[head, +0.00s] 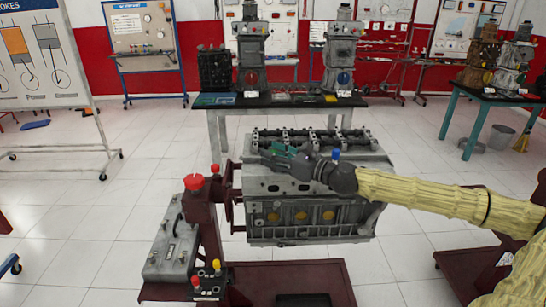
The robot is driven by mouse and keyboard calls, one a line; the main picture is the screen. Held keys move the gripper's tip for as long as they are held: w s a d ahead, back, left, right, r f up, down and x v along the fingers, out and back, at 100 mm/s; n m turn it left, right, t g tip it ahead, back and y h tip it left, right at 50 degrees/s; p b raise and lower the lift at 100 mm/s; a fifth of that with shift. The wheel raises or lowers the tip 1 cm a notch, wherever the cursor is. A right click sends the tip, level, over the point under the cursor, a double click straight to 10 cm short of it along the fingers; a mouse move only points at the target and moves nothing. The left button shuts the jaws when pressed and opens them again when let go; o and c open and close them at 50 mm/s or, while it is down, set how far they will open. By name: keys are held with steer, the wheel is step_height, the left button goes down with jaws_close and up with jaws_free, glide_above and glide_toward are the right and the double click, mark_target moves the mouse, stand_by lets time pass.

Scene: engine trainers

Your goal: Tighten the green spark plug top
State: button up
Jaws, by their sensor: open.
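A grey engine block (305,224) is mounted on a dark red stand in the middle of the head view. A green part (282,149), likely the green spark plug top, shows at the upper left of the block, beside the fingers of my gripper (270,157). My gripper is open and reaches in from the right across the upper side of the block. The fingers overlap the green part in the picture. I cannot tell whether they touch it. Its lower part is hidden. A small blue top (336,154) shows just behind my gripper's wrist.
The dark red stand (206,225) carries a red knob (194,182) and a grey box (172,245) at left. A black-topped table (277,100) with engine models stands behind. A whiteboard (45,60) is at far left. Tiled floor is free at left.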

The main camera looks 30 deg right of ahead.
steer(key=shift+w, duration=0.2)
stand_by(0.3)
jaws_close()
